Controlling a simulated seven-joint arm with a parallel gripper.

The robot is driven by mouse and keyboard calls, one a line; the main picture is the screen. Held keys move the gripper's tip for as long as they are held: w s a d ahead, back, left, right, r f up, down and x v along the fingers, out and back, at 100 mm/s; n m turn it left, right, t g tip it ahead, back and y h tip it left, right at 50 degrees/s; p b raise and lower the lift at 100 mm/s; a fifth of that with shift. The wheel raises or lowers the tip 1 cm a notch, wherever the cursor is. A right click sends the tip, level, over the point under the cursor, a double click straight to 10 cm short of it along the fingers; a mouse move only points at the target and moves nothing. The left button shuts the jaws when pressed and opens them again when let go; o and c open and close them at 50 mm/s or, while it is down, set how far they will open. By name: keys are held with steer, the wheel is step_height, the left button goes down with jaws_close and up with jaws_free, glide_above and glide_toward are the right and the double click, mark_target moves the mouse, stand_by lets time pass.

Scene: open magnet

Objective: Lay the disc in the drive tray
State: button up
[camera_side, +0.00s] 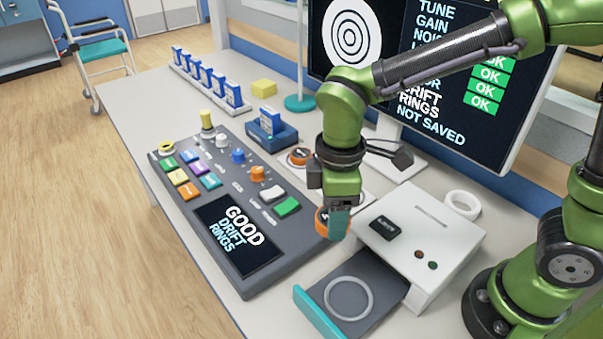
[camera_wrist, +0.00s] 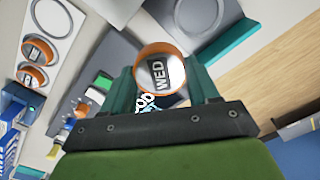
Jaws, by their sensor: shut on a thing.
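An orange-rimmed disc marked WED (camera_wrist: 158,76) is between the teal fingers of my gripper (camera_wrist: 163,84), which is shut on its sides. In the side view my gripper (camera_side: 337,222) hangs behind and above the drive tray, and the disc's orange rim (camera_side: 321,221) shows at its left. The drive tray (camera_side: 385,274) is pulled out of the white drive box (camera_side: 447,238). It is dark grey with a pale ring marking and a teal front, and nothing lies on it. The tray also shows at the top of the wrist view (camera_wrist: 228,17).
The sloped control console (camera_side: 225,185), with knobs, buttons and a screen, stands left of the tray. More orange-rimmed discs (camera_wrist: 37,50) sit on a white holder; one shows behind my gripper (camera_side: 299,157). A blue block holder (camera_side: 271,131) and a large monitor (camera_side: 430,70) stand farther back.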

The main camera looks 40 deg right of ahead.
mark_target(349, 299)
steer(key=s+a+f+n, duration=0.1)
steer(key=s+a+n, duration=0.1)
steer(key=s+n, duration=0.55)
step_height(349, 299, down, 10)
steer(key=shift+f, duration=0.15)
steer(key=shift+f, duration=0.1)
steer(key=o, duration=1.1)
steer(key=shift+c, duration=0.2)
